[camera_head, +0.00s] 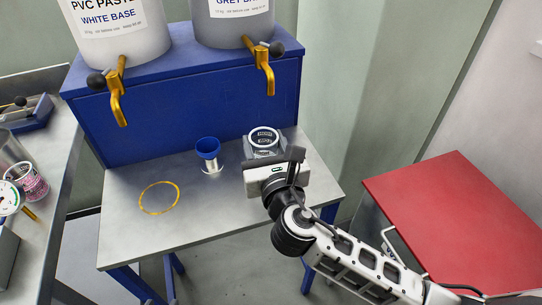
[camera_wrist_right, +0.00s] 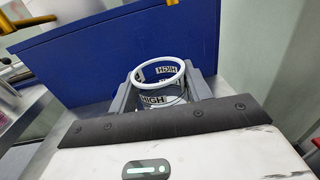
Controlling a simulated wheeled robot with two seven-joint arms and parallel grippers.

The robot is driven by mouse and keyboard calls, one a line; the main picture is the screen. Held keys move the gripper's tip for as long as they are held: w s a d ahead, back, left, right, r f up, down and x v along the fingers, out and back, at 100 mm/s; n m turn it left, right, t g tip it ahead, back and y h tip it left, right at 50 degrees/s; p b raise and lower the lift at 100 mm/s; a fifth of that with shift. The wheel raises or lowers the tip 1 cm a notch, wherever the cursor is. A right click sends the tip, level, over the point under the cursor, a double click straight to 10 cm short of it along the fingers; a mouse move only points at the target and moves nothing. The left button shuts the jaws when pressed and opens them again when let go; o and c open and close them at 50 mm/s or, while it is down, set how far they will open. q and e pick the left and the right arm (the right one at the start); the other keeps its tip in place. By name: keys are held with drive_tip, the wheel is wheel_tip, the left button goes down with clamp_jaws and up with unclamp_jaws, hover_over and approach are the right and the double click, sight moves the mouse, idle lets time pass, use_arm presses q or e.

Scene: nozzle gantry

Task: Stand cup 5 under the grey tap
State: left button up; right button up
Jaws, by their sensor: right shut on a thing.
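A clear cup (camera_head: 264,136) with a white rim and dark lettering is in my right gripper (camera_head: 265,150). In the wrist view the cup (camera_wrist_right: 158,98) stands upright between the grey fingers (camera_wrist_right: 160,100), and "HIGH" is readable on it; no number is legible. My right gripper is shut on the cup over the right part of the metal table. The grey tap (camera_head: 266,75) is a brass spout on the grey bucket (camera_head: 232,22), behind and above the cup. The gripper hides the cup's lower part, so I cannot tell whether it touches the table. My left gripper is not in view.
A blue funnel-like piece (camera_head: 208,150) stands left of the cup. A yellow ring (camera_head: 159,198) lies on the metal table (camera_head: 215,215). The white bucket's tap (camera_head: 117,100) hangs further left. A blue box (camera_head: 190,105) backs the table. A red table (camera_head: 460,220) is at right.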

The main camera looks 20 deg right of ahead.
drive_tip(key=w+d+f, duration=0.1)
drive_tip(key=w+f, duration=0.1)
drive_tip(key=w+d+f+b, duration=0.1)
drive_tip(key=w+f, duration=0.1)
drive_tip(key=w+d+f+b, duration=0.1)
drive_tip(key=w+f, duration=0.1)
drive_tip(key=shift+d+f, duration=0.1)
drive_tip(key=shift+f, duration=0.2)
drive_tip(key=f, duration=0.1)
drive_tip(key=f+b, duration=0.1)
drive_tip(key=f, duration=0.1)
drive_tip(key=shift+w+d+f+b, duration=0.1)
drive_tip(key=shift+w+f+b, duration=0.05)
drive_tip(key=shift+w+b, duration=0.15)
use_arm(q)
drive_tip(key=shift+w+d+f+n+t+h, duration=0.25)
drive_tip(key=shift+w+d+n+t+h, duration=0.05)
drive_tip(key=shift+w+d, duration=0.1)
use_arm(e)
drive_tip(key=shift+s, duration=0.1)
drive_tip(key=shift+f, duration=0.1)
drive_tip(key=shift+f, duration=0.15)
drive_tip(key=o, duration=1)
use_arm(q)
drive_tip(key=shift+s+f, duration=0.1)
drive_tip(key=shift+f, duration=0.05)
use_arm(e)
drive_tip(key=shift+o, duration=0.2)
